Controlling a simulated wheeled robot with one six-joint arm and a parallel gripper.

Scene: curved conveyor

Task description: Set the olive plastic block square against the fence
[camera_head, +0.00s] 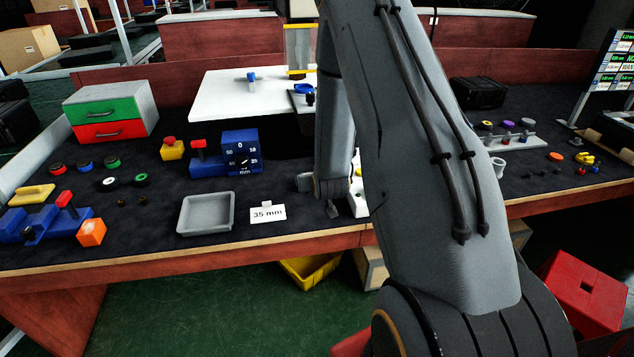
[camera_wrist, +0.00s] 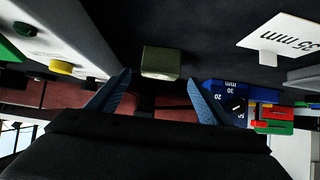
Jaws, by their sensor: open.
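The olive plastic block (camera_wrist: 161,62) shows in the wrist view on the dark work surface, straight ahead between the lines of my fingers. My gripper (camera_wrist: 158,88) is open and empty, with one blue finger on each side. The block appears a little beyond the fingertips, and I see no contact. In the head view my arm hides the block and the fingers. I cannot pick out the fence for certain in either view. A blue device with a dial marked in mm (camera_head: 241,153) stands on the bench, and it also shows in the wrist view (camera_wrist: 226,100).
A grey tray (camera_head: 206,229) and a "35 mm" card (camera_head: 267,213) lie near the front edge. A white board (camera_head: 225,105) is behind. A green and red drawer box (camera_head: 110,112) and blue clamp (camera_head: 40,226) stand left. Dark mat around the card is clear.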

